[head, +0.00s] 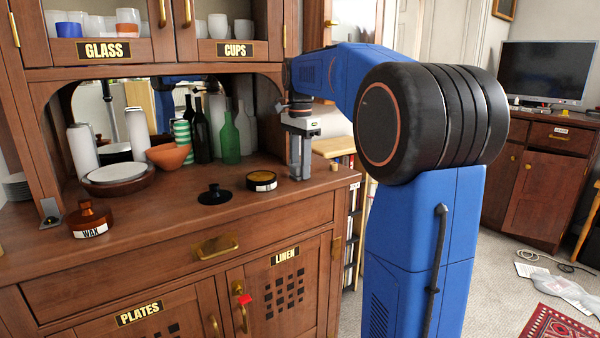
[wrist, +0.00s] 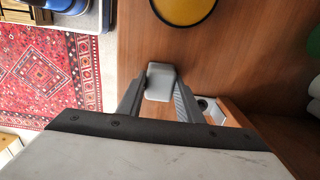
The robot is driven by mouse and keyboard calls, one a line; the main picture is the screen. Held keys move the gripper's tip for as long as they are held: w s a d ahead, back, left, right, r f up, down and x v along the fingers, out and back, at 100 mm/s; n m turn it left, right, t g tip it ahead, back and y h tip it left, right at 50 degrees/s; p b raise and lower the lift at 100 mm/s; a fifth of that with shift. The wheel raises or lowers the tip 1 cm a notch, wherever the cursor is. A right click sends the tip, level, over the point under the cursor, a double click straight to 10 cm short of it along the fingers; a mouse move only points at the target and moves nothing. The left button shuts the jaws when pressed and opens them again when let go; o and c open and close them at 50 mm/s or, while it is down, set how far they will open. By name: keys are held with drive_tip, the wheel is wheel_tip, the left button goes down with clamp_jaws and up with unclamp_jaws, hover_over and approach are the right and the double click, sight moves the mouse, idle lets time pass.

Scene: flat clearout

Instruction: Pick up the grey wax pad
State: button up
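The grey wax pad (wrist: 160,82) shows in the wrist view as a small rounded grey block at the wooden counter, between the tips of my fingers. My gripper (wrist: 159,88) has one finger on each side of it. The gaps are too small to tell whether the fingers touch it. In the head view my gripper (head: 300,172) points straight down at the right end of the counter, and the pad cannot be made out apart from the grey fingers.
A round yellow-and-black tin (head: 261,181) stands just left of my gripper. Farther left are a black lid (head: 214,195), green bottle (head: 229,140), orange bowl (head: 168,156) and brown WAX pot (head: 90,219).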

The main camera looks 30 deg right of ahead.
sight(299, 164)
drive_tip(key=c, duration=0.4)
drive_tip(key=shift+o, duration=0.2)
wheel_tip(299, 164, up, 10)
drive_tip(key=o, duration=0.5)
drive_tip(key=c, duration=0.4)
idle(0.7)
drive_tip(key=shift+a, duration=0.1)
idle(0.3)
